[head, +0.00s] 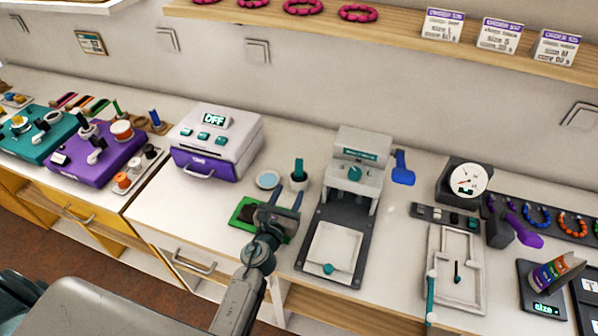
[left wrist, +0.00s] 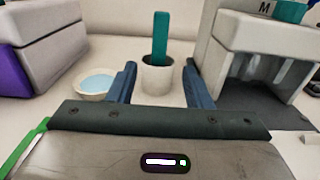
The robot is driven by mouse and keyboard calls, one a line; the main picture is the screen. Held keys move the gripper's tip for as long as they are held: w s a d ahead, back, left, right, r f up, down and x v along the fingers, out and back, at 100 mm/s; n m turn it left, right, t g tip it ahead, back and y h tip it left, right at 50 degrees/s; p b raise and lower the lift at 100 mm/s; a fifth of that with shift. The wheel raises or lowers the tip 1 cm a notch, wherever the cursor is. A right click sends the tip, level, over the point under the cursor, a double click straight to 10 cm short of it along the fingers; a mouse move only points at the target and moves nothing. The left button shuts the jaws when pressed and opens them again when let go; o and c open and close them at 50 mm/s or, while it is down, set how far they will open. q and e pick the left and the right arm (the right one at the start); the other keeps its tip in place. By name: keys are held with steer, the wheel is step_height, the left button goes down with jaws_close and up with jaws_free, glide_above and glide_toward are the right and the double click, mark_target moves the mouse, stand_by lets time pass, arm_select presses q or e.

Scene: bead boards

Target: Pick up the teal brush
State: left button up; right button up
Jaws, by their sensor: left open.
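The teal brush (head: 299,168) stands upright in a small white cup (head: 298,184) on the counter. In the left wrist view the brush (left wrist: 160,40) rises from the cup (left wrist: 158,76), straight ahead of my gripper. My left gripper (head: 285,197) is open, and its two blue fingers (left wrist: 160,84) point toward the cup, one to each side of it in the picture. The brush is not held. The lower end of the brush is hidden inside the cup. My right gripper does not show.
A shallow dish with pale blue liquid (head: 267,180) sits left of the cup. A white and purple oven-like machine (head: 225,138) stands at left, and a grey press (head: 357,170) stands close at right. A green-edged tray (head: 238,216) lies beside my gripper.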

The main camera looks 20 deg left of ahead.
mark_target(298, 173)
arm_select(q)
steer(key=w, duration=0.9)
steer(key=shift+w+d+r, duration=0.1)
steer(key=shift+w, duration=0.25)
steer(key=shift+s+r, duration=0.1)
steer(key=c, duration=0.3)
jaws_close()
